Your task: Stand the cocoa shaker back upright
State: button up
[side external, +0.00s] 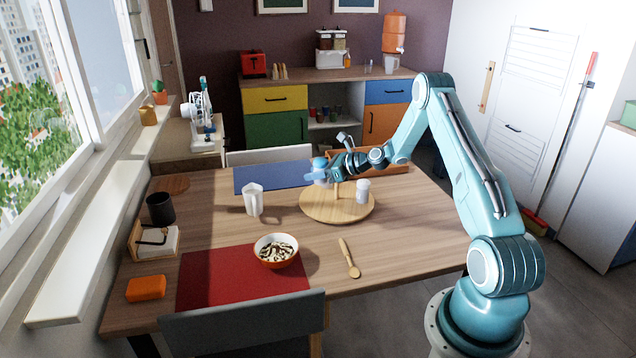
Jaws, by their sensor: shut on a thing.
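My gripper (320,173) is over the back left part of a round wooden board (338,213) on the table. It is shut on a small pale thing (322,183), which I take to be the cocoa shaker. The fingers hide most of it, so I cannot tell its tilt or whether it touches the board. A white shaker (362,191) with a pale top stands upright on the right of the board, apart from my gripper. A short wooden post or handle (337,193) rises from the board between them.
A white jug (253,200) stands left of the board. A bowl (276,250) sits on the edge of a red mat (225,284), and a wooden spoon (349,258) lies in front. A blue mat (265,176) lies behind.

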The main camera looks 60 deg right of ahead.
send_over(316, 209)
notch_tip(316, 209, down, 7)
jog(key=shift+s+r, duration=0.1)
jog(key=shift+r, duration=0.1)
jog(key=shift+f, duration=0.1)
jog(key=shift+f, duration=1.8)
jog(key=o, duration=1)
jog(key=shift+f, duration=0.1)
jog(key=shift+s+d+r, duration=0.1)
jog(key=shift+s+r, duration=0.25)
jog(key=shift+s, duration=0.15)
jog(key=shift+v, duration=3.2)
jog(key=shift+r, duration=0.1)
